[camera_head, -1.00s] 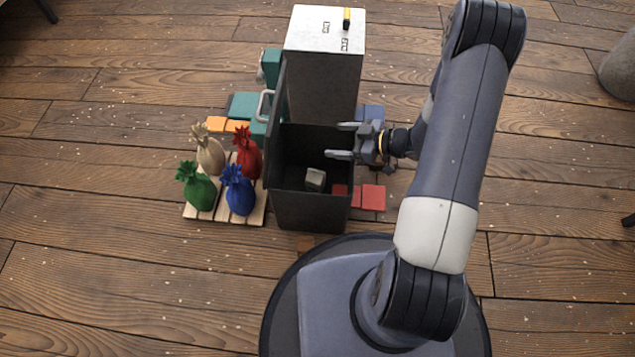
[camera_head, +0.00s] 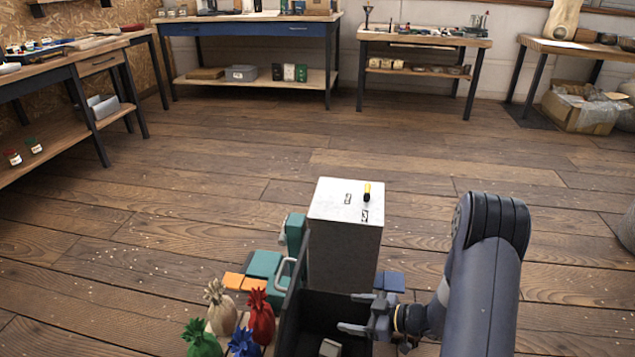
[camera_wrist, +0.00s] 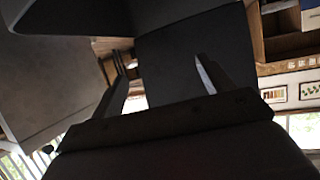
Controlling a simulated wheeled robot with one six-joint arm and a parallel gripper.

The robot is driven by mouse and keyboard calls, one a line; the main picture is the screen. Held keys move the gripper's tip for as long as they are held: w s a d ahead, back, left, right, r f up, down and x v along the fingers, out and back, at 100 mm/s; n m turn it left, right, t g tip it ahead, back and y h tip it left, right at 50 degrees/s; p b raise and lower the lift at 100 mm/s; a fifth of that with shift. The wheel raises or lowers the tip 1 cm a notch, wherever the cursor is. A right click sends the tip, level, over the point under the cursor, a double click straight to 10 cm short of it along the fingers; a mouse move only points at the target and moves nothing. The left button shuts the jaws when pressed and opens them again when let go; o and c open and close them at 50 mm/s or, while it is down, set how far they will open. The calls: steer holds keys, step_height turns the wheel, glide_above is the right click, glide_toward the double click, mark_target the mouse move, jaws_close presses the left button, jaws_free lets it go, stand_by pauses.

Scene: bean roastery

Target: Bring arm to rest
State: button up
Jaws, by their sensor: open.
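My gripper (camera_head: 362,314) is open and empty, at the right side of the open black bin (camera_head: 322,304). Its fingers point left over the bin's opening. A small grey block (camera_head: 330,347) lies inside the bin, cut off by the lower picture edge. In the wrist view my gripper's two fingers (camera_wrist: 160,85) stand apart with nothing between them, and dark panels fill much of that view.
A tall box with a white top (camera_head: 345,203) stands behind the bin. Several tied sacks (camera_head: 221,310) stand to its left. A blue-fronted bench (camera_head: 255,28), a side table (camera_head: 425,40) and a left workbench (camera_head: 65,67) line the walls. Open floor lies between.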

steer(key=b+x, duration=0.2)
steer(key=x, duration=0.4)
steer(key=shift+r+p, duration=2.3)
steer(key=shift+r, duration=0.25)
steer(key=shift+f, duration=0.15)
